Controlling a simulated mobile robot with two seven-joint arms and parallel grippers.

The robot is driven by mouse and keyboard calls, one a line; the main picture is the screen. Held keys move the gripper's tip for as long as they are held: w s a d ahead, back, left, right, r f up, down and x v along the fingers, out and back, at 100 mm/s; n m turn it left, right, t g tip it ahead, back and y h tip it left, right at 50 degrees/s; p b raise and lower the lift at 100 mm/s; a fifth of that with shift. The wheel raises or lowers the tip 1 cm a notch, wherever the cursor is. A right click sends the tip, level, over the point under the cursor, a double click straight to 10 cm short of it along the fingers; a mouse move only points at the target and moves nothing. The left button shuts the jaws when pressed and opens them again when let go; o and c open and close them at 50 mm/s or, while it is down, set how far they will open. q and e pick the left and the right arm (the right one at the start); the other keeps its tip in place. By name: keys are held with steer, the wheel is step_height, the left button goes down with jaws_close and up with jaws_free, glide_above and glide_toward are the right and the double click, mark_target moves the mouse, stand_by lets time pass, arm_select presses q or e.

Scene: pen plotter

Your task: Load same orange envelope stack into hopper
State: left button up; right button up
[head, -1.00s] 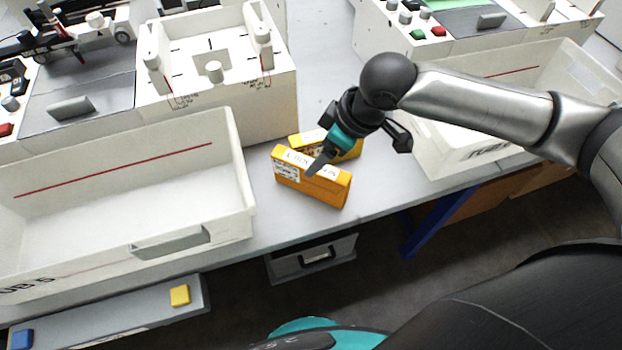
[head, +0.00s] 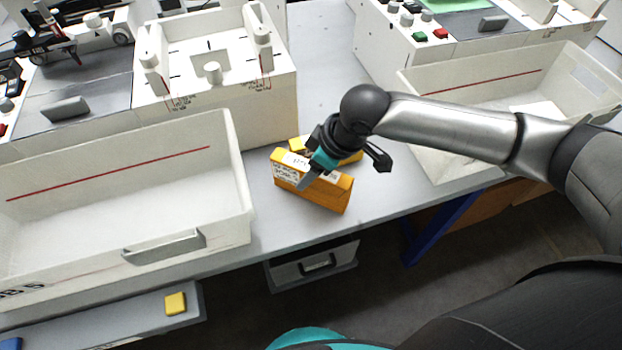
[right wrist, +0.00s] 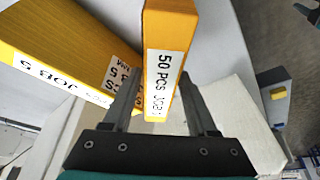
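Two orange envelope stacks stand on the grey table, one behind the other. The front stack (head: 325,194) has white labels and shows its front face in the head view. The back stack (head: 350,157) is mostly hidden behind my gripper. My right gripper (head: 307,180) is low over the front stack, one finger in front of its face. In the right wrist view, a stack labelled "50 PCS JOB" (right wrist: 170,30) passes between the open fingers (right wrist: 160,92), with a gap on its left; contact on the right is unclear. The other stack (right wrist: 60,55), marked "JOB 5", lies left. My left gripper is out of view.
A white tray (head: 238,190) stands close left of the stacks, and another (head: 430,165) is to the right. A white plotter unit with posts (head: 280,110) is behind. A yellow button (head: 175,303) sits on a low shelf. The table's front edge is close below the stacks.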

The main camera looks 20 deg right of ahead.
jaws_close()
stand_by(0.5)
